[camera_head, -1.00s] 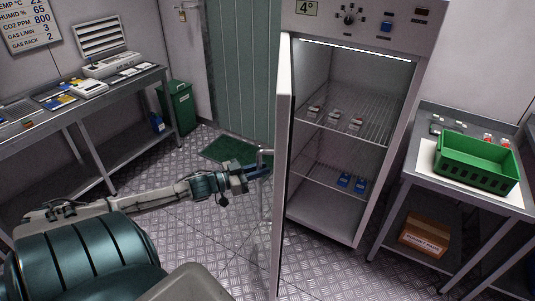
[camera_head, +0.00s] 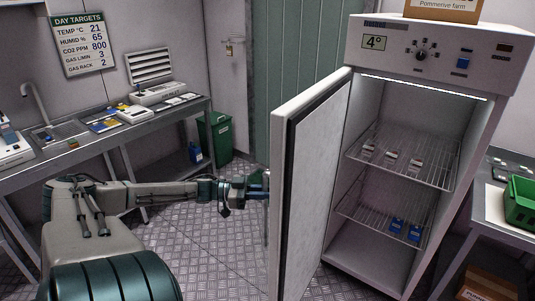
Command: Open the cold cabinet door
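The cold cabinet (camera_head: 390,40) stands at the right with its display reading 4°. Its door (camera_head: 312,180) stands open, swung out to the left, and its inner face and the lit interior show. My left gripper (camera_head: 262,184) is at the outer side of the door near its free edge, where the handle is. The fingertips are partly hidden by the door, so I cannot tell whether they are closed on the handle. My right gripper is not in view.
Wire shelves (camera_head: 402,158) inside hold small items and blue packs (camera_head: 405,229). A steel bench (camera_head: 85,140) runs along the left wall, with a green bin (camera_head: 216,137) at its end. A green crate (camera_head: 520,203) sits on the right table. Floor is clear left of the door.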

